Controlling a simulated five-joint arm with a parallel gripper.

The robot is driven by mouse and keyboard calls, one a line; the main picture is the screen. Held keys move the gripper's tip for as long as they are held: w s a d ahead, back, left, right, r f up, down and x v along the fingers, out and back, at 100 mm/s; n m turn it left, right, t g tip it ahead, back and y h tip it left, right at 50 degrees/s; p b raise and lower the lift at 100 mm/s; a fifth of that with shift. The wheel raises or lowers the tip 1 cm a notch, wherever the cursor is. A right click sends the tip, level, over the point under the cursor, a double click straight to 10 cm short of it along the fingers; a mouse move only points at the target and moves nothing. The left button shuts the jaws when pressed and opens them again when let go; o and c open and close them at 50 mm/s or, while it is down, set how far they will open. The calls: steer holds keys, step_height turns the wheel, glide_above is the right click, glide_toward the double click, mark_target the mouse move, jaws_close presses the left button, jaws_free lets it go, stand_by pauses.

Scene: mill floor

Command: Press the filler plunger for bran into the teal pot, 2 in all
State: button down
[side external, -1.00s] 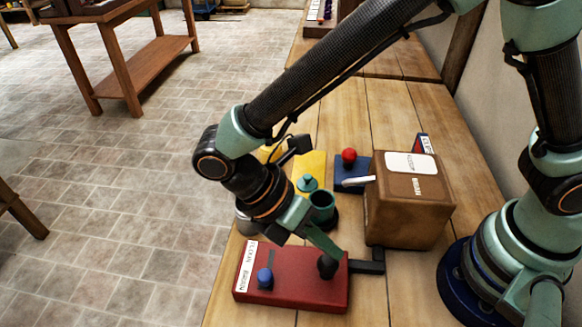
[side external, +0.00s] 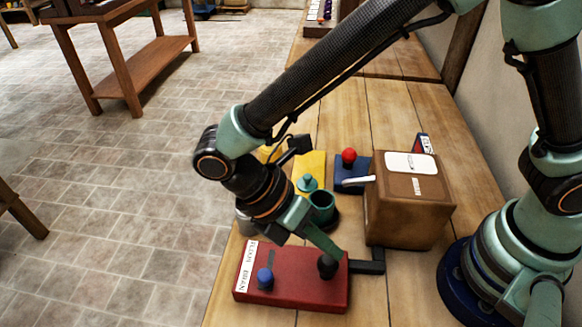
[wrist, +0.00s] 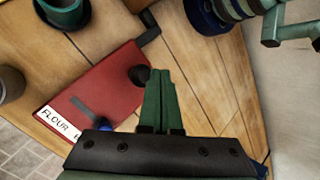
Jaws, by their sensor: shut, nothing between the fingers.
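A red filler box (side external: 300,292) lies on the bench, with a white label strip (side external: 244,270) reading FLOUR and BRAN along its left end. A blue knob (side external: 265,278) stands on it near the BRAN side of the label. A black round knob (side external: 327,266) stands at its right end. The black knob also shows in the wrist view (wrist: 139,75). My gripper (side external: 331,251) is shut and empty, its fingertips at the black knob; whether they touch is unclear. The teal pot (side external: 322,204) stands open behind the box; it also shows in the wrist view (wrist: 64,10).
A brown box (side external: 408,212) with labels and a lever stands right of the pot. A teal lid (side external: 307,184) lies by the yellow mat (side external: 312,162). A blue base with a red knob (side external: 349,156) is behind. A grey cup (wrist: 10,84) stands left.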

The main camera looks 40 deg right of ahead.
mark_target(324, 260)
steer(key=shift+f, duration=0.15)
steer(key=shift+w+f, duration=0.1)
steer(key=shift+f, duration=0.15)
steer(key=shift+f, duration=0.95)
stand_by(1.3)
steer(key=shift+r, duration=1.35)
steer(key=shift+r, duration=2.55)
stand_by(0.5)
steer(key=shift+r, duration=1.85)
